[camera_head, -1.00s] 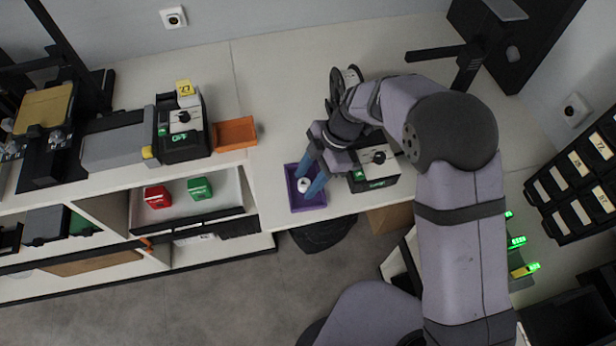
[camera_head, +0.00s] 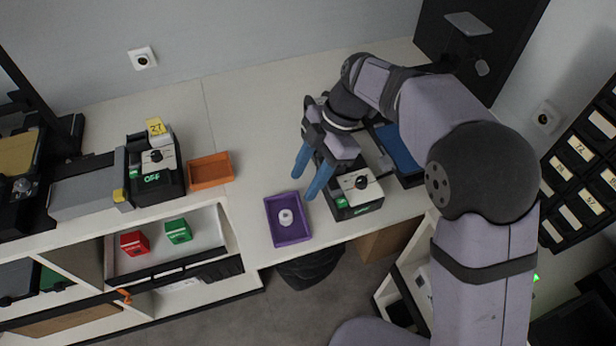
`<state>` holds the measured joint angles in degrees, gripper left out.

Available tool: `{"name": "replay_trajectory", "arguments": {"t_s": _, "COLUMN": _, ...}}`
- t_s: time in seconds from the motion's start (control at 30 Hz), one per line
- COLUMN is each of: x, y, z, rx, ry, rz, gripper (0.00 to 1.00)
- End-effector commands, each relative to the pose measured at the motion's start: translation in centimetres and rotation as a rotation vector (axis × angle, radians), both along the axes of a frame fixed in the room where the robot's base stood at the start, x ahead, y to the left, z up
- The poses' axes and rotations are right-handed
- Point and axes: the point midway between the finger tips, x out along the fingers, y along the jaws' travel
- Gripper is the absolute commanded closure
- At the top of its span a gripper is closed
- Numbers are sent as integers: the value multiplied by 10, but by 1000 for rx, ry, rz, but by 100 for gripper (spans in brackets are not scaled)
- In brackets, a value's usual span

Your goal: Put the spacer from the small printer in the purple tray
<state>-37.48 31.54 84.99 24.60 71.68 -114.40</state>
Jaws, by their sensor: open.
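The spacer (camera_head: 286,217), a small white ring-like piece, lies inside the purple tray (camera_head: 291,237) near the front of the bench. My gripper (camera_head: 306,187) is open and empty, with its blue fingers pointing down, above and to the right of the tray, apart from the spacer. The small printer (camera_head: 357,188) stands just right of the tray, with a black knob and a small green display. My arm and gripper hide part of it. A blue plate (camera_head: 398,148) shows behind it, partly covered by my arm.
An orange tray (camera_head: 211,170) stands left of the purple tray, beside another printer (camera_head: 157,168) labelled 27 and showing OFF. The bench behind the trays is clear.

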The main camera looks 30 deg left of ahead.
Motion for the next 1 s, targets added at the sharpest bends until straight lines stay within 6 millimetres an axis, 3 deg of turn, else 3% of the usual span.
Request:
{"name": "replay_trajectory", "arguments": {"t_s": 0.37, "x": 3, "y": -3, "z": 7, "rx": -2, "ry": 0, "rz": -5, "gripper": 58}}
{"name": "replay_trajectory", "arguments": {"t_s": 0.57, "x": 11, "y": -28, "z": 5, "rx": -57, "ry": 7, "rz": -152, "gripper": 58}}
{"name": "replay_trajectory", "arguments": {"t_s": 0.77, "x": 25, "y": -100, "z": -3, "rx": -205, "ry": 31, "rz": -595, "gripper": 58}}
{"name": "replay_trajectory", "arguments": {"t_s": 1.0, "x": 12, "y": -217, "z": -22, "rx": -394, "ry": 75, "rz": -1328, "gripper": 58}}
